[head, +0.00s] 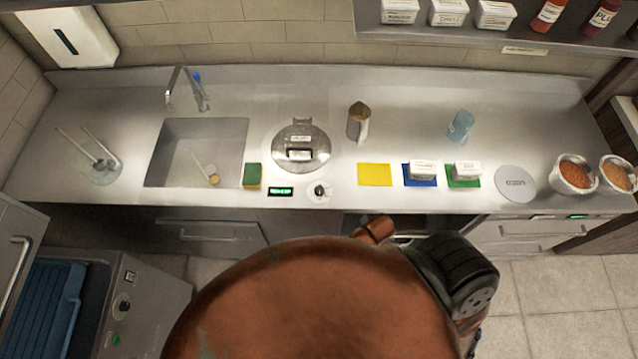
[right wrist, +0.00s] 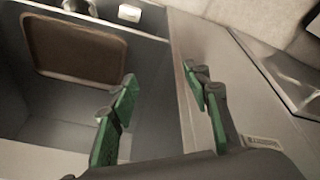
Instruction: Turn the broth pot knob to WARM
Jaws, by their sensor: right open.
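The broth pot (head: 301,148) is sunk in the steel counter right of the sink, with a labelled round lid on it. Its knob (head: 319,191) sits on a pale round dial at the counter's front, below the pot. A small display (head: 280,191) with green lettering is left of the knob; the text and the knob's setting are too small to read. My right gripper (right wrist: 160,78) shows in the right wrist view, its green-padded fingers apart and nothing between them. It is away from the knob, which that view does not show. My left gripper is in neither view.
A green and yellow sponge (head: 252,175) lies left of the display, beside the sink (head: 197,185). A yellow mat (head: 374,174) lies right of the knob. In the right wrist view, a brown tray-like panel (right wrist: 75,48) shows inside a dark recess.

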